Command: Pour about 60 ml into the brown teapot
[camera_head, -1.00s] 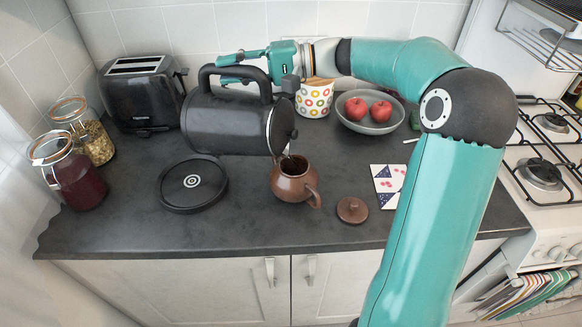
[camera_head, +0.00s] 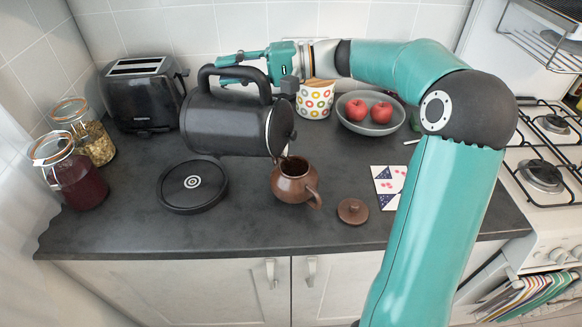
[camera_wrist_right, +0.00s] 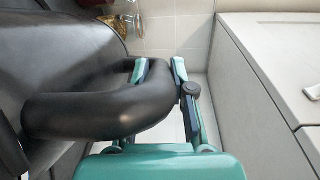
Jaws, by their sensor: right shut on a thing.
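A black kettle (camera_head: 222,124) is tilted over the counter, its spout end pointing right and down at the brown teapot (camera_head: 293,182). A thin dark stream shows between the spout and the teapot's open mouth. My right gripper (camera_head: 240,68) is shut on the kettle's handle; in the right wrist view the gripper (camera_wrist_right: 160,78) is around the black handle (camera_wrist_right: 95,110). The teapot stands upright without its lid. The brown lid (camera_head: 352,211) lies on the counter to its right. The liquid level inside the teapot cannot be made out. My left gripper is not in view.
The round black kettle base (camera_head: 192,185) lies left of the teapot. A toaster (camera_head: 141,96), two jars (camera_head: 69,172), a dotted mug (camera_head: 314,101) and a bowl of apples (camera_head: 370,125) stand around. A patterned card (camera_head: 388,184) lies right. The front counter strip is clear.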

